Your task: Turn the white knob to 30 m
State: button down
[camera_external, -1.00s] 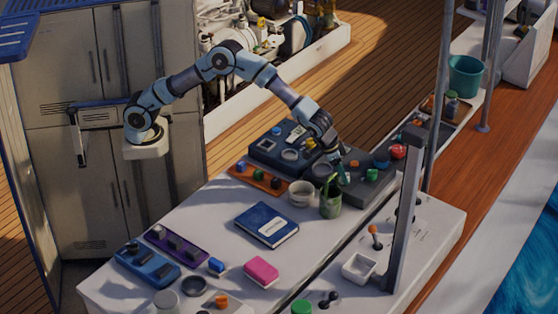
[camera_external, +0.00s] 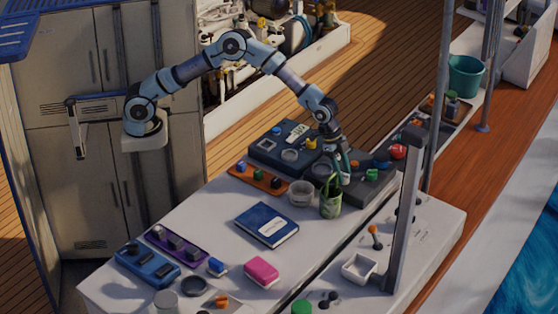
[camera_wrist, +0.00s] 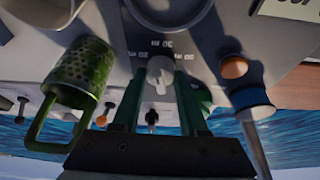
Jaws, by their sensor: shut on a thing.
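The white knob (camera_wrist: 160,72) sits on a grey panel in the wrist view, with dark dial marks in an arc around its far side. One mark (camera_wrist: 161,43) in the middle of the arc looks like 30 m; others stand left and right of it. My gripper (camera_wrist: 160,88) has its two green fingers on either side of the knob and is shut on it. I cannot tell exactly which mark the knob points at. In the external view my gripper (camera_external: 343,177) reaches down at the dark panel (camera_external: 372,187), and the knob is hidden there.
A green perforated mug (camera_wrist: 84,75) stands close left of my fingers, also seen in the external view (camera_external: 330,205). An orange-topped knob (camera_wrist: 234,67) and a blue-collared part (camera_wrist: 252,100) are close right. A blue book (camera_external: 267,224) lies on the white top.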

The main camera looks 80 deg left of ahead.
jog(key=shift+m+g, duration=0.4)
jog(key=shift+m, duration=0.7)
jog(key=shift+f, duration=0.1)
jog(key=shift+c, duration=2.2)
grip_release()
jog(key=shift+h, duration=0.3)
jog(key=b+v, duration=0.2)
jog(key=v, duration=0.9)
jog(key=shift+b, duration=0.35)
